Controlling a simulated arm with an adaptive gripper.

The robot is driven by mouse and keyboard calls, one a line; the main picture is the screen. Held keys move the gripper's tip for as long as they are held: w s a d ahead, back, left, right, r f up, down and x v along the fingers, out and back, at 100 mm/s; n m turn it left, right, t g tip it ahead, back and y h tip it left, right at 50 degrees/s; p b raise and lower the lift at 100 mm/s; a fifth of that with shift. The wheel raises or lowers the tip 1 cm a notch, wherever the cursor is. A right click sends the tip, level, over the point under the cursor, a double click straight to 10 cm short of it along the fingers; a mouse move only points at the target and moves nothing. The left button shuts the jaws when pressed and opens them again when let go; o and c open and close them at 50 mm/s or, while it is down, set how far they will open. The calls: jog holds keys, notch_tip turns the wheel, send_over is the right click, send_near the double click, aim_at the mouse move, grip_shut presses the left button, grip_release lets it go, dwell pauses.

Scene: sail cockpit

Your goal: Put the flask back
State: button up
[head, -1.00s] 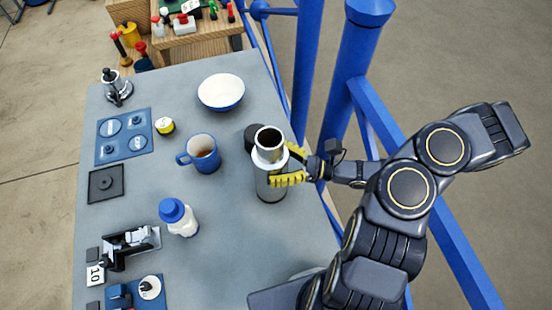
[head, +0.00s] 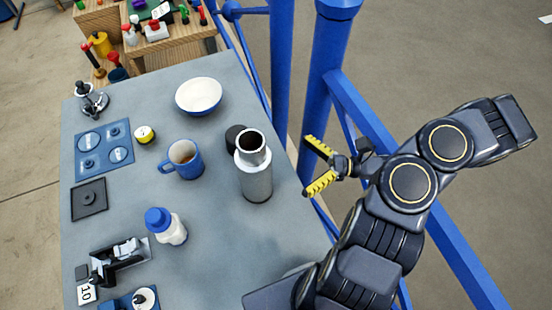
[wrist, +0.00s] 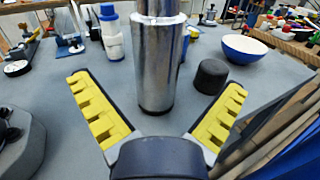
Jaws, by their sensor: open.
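The flask (head: 256,180) is a silver steel cylinder with an open dark mouth. It stands upright near the right edge of the grey table in the head view. In the wrist view the flask (wrist: 158,62) stands ahead of the jaws, its top cut off by the frame. My gripper (head: 312,166) has yellow-padded fingers spread wide and empty. It is to the right of the flask, apart from it, over the table's edge. The fingers (wrist: 165,108) also show open in the wrist view. A black cap-like cylinder (wrist: 211,76) stands on the table just behind the flask.
Blue posts and rails (head: 325,75) run along the right side, close to my arm.

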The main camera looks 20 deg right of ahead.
jog(key=s+a+r+n+g+h, duration=0.3)
jog(key=a+r+n+g+h, duration=0.2)
jog(key=a+r+n+g, duration=0.65)
jog(key=s+d+r+n+t+h, duration=0.1)
jog(key=s+d+r+n+h, duration=0.2)
jog(key=s+r+n+h, duration=0.3)
jog(key=s+n+h, duration=0.4)
jog(key=n+h, duration=0.1)
jog(key=n, duration=0.1)
jog(key=shift+s+d+r+t+h, duration=0.2)
jog(key=shift+s+r+t+h, duration=0.05)
jog(key=shift+r+t+h, duration=0.1)
